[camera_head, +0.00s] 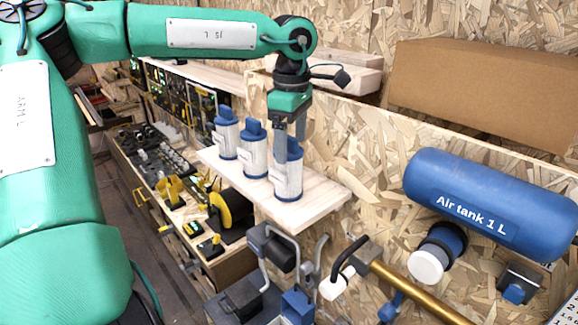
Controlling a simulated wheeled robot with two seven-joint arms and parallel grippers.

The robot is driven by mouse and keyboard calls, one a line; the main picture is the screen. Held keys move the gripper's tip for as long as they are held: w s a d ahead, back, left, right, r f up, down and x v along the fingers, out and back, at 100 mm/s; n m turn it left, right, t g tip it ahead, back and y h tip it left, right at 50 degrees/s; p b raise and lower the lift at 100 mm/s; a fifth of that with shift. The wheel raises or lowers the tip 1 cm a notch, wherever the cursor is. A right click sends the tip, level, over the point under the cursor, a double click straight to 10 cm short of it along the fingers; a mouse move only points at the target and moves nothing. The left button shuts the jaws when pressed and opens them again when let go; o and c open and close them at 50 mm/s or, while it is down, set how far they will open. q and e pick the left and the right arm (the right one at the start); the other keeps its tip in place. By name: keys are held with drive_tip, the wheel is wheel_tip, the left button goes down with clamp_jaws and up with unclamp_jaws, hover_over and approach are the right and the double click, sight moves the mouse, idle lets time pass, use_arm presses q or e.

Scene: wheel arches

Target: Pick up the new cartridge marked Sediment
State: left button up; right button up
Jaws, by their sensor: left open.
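Three white filter cartridges with blue caps stand upright in a row on a wooden shelf (318,200): the left one (227,140), the middle one (253,157) and the right one (288,182). Their markings are too small to read, so I cannot tell which is Sediment. My left gripper (289,152) is open and points down at the right cartridge, its fingers overlapping the blue cap. I cannot tell whether they touch it. Part of that cap is hidden behind a finger. My right gripper is out of view.
A blue air tank (485,205) is at the right, below a cardboard box (485,93). A chipboard wall rises close behind the cartridges. Pipes and fittings (335,280) sit below the shelf. A bench with tools (170,190) lies at the left.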

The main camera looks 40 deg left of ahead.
sight(289, 155)
use_arm(q)
drive_tip(key=f+p, duration=0.2)
drive_tip(key=f, duration=0.1)
drive_tip(key=shift+s+a, duration=0.15)
drive_tip(key=shift+s, duration=0.2)
drive_tip(key=shift+w+f, duration=0.15)
drive_tip(key=shift+f, duration=0.35)
drive_tip(key=shift+r, duration=0.1)
drive_tip(key=c, duration=1.1)
drive_tip(key=shift+c, duration=0.2)
